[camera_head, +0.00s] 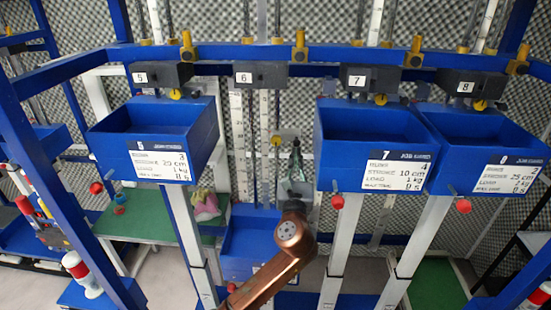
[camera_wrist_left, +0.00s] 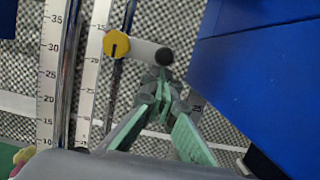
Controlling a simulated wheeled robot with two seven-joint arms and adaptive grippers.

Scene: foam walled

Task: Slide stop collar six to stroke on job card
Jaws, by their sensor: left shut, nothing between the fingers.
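Station 6 has its number plate (camera_head: 243,77) on the top rail, with white scales and rods below it. A stop collar with a yellow knob (camera_head: 277,141) sits on a rod there. In the wrist view the collar shows as a yellow disc (camera_wrist_left: 116,44) and a pale cylinder with a dark end (camera_wrist_left: 150,50), beside a numbered scale (camera_wrist_left: 48,75). My left gripper (camera_head: 297,150) is shut and empty, just below and right of the collar. Its green-padded fingers (camera_wrist_left: 163,82) meet near the dark end; contact cannot be told. Station 6's bin (camera_head: 236,240) hangs low; my arm covers most of its card.
Blue bin 5 (camera_head: 108,120) hangs left, bin 7 (camera_head: 325,135) close right of my gripper, and bin 8 (camera_head: 503,130) farther right. Bin 7's card (camera_head: 395,172) reads stroke 10 cm. A blue bin side (camera_wrist_left: 265,85) fills the wrist view's right. A green table (camera_head: 135,225) stands left.

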